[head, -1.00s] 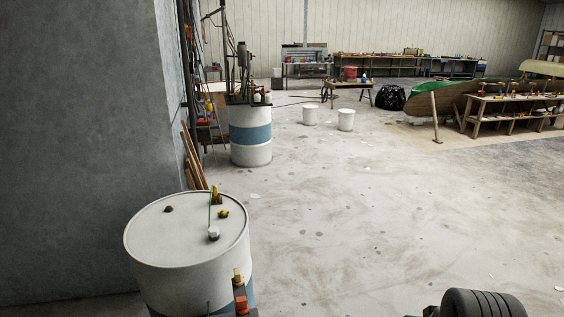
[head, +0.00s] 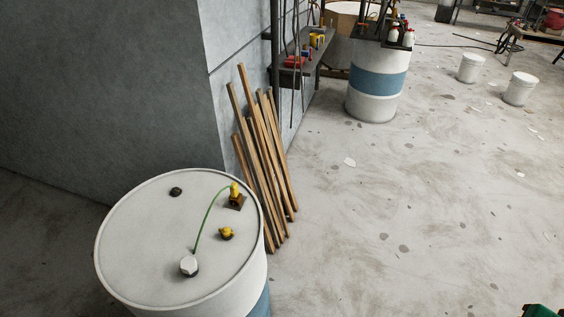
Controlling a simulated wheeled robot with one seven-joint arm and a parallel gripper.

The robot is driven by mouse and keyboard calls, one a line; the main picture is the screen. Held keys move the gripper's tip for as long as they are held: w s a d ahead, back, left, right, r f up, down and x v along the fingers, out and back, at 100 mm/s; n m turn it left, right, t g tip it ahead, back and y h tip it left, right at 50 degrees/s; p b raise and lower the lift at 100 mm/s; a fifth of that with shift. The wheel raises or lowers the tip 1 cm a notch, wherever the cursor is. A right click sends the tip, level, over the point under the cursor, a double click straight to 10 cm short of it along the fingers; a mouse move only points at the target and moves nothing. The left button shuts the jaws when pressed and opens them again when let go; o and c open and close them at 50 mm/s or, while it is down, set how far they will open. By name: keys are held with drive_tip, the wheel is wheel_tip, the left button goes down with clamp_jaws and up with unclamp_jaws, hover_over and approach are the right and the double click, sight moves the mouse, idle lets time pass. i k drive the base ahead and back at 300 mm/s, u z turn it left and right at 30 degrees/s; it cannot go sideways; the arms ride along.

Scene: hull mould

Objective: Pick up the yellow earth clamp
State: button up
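A white drum (head: 125,240) with a blue band stands at the lower left in the head view. On its flat top, near the right rim, a yellow clamp-like piece (head: 235,188) sits upright at a small brown block (head: 236,203). A thin green cable (head: 206,218) arcs from it to a white-topped piece (head: 188,265) near the front of the lid. A second, smaller yellow piece (head: 226,233) with a dark base lies between them. The piece with the green cable looks like the earth clamp.
A dark cap (head: 176,192) sits at the lid's back. Wooden strips (head: 262,165) lean on the grey wall just behind the drum. A second drum (head: 372,105) carries bottles, and two white buckets (head: 470,68) stand farther right.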

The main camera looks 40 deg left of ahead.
sight(235, 196)
drive_tip(key=i, duration=1.4)
drive_tip(key=z, duration=3.8)
drive_tip(key=k, duration=1.85)
drive_tip(key=z, duration=1.1)
